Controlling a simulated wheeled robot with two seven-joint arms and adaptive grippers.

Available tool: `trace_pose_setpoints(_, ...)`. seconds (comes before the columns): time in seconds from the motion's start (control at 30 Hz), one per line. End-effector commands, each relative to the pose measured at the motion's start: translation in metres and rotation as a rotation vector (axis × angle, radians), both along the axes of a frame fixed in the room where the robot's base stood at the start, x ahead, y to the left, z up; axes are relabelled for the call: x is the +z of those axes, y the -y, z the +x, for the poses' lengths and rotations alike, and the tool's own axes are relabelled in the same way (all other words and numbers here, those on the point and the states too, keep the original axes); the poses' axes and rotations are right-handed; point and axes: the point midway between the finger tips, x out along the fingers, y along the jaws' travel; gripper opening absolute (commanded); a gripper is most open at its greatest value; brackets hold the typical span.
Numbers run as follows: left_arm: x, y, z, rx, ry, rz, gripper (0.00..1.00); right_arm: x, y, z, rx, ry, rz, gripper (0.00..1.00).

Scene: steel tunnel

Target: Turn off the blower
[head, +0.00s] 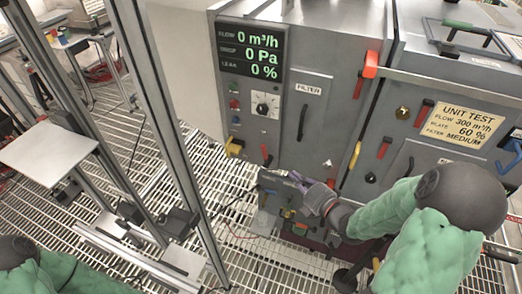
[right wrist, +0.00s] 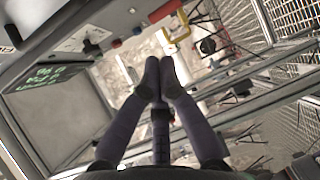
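The grey blower cabinet stands in the middle of the head view. Its display (head: 248,52) reads flow 0 m³/h, 0 Pa and 0 %. Below it are a rotary knob (head: 266,105) on a white plate and a column of small buttons, one of them red (head: 234,104). My right gripper (head: 306,183) is low in front of the cabinet, below and right of the knob and apart from it. In the right wrist view its purple-grey fingers (right wrist: 160,76) meet at the tips with nothing visible between them. My left gripper is out of view.
A filter door with a dark handle (head: 302,122) is right of the panel. A yellow part (head: 234,147) sticks out below the buttons. A unit test sign (head: 463,122) is at the right. Metal posts (head: 168,110) stand at the left over a grated floor.

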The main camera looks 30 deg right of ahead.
Motion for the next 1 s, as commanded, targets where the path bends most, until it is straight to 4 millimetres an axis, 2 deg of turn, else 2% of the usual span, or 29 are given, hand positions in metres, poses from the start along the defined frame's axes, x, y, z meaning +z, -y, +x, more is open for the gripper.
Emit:
trace_pose_setpoints(0.37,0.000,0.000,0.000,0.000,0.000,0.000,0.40,0.001,0.000,0.000,0.002,0.005,-0.010,0.00)
trace_pose_setpoints(0.53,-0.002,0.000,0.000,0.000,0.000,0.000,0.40,0.000,-0.001,0.007,0.004,0.006,-0.009,0.00)
trace_pose_setpoints(0.67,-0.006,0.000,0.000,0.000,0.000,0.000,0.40,-0.003,-0.003,0.022,0.006,0.007,-0.010,0.00)
trace_pose_setpoints(1.0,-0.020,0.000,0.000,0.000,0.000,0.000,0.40,-0.012,-0.010,0.080,0.007,0.007,-0.008,0.00)
